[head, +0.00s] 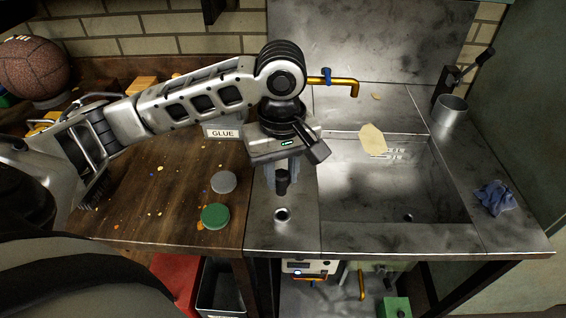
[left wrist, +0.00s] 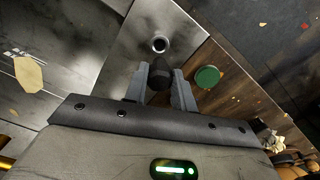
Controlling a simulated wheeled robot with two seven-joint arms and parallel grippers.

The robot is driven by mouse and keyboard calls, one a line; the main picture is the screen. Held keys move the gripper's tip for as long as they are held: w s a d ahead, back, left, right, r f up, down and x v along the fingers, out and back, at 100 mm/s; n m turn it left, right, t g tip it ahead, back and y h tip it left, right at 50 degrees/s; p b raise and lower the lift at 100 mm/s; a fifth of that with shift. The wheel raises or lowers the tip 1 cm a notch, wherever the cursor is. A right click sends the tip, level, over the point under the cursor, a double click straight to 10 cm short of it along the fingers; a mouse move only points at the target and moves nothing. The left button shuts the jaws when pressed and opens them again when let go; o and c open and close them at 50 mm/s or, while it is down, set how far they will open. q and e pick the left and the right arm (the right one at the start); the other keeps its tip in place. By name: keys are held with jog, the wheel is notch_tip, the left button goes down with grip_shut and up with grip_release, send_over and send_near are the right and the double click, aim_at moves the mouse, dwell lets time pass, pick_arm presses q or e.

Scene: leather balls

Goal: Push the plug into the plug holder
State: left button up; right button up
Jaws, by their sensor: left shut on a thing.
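My left gripper (head: 282,178) reaches over the metal counter from the left and points down. It is shut on a dark plug (head: 282,186), which also shows between the fingers in the left wrist view (left wrist: 158,84). The plug holder (head: 282,214) is a round metal-rimmed hole in the counter strip left of the sink. In the head view it lies just below the plug, toward the front edge. In the left wrist view the hole (left wrist: 159,44) is clear and empty, apart from the plug. My right gripper is not in view.
A green lid (head: 215,216) and a grey lid (head: 223,182) lie on the wooden bench to the left. The sink (head: 385,190) with a brass tap (head: 343,84) is to the right. A blue cloth (head: 495,197) and a metal cup (head: 449,112) are at the far right.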

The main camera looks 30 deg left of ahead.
aim_at(282, 195)
pick_arm(q)
jog(key=shift+f, duration=1.2)
notch_tip(282, 195, down, 3)
jog(key=b, duration=0.2)
jog(key=shift+r+b, duration=0.1)
jog(key=shift+b, duration=0.3)
jog(key=shift+f+b, duration=0.3)
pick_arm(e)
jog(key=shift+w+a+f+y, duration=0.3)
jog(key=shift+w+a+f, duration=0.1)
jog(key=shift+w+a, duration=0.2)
pick_arm(q)
jog(key=shift+r, duration=0.1)
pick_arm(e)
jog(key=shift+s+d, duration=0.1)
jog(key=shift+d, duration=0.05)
pick_arm(q)
jog(key=shift+d+p, duration=0.1)
jog(key=shift+p, duration=0.8)
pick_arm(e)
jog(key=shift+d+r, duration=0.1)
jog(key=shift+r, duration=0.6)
pick_arm(q)
jog(key=shift+f, duration=0.8)
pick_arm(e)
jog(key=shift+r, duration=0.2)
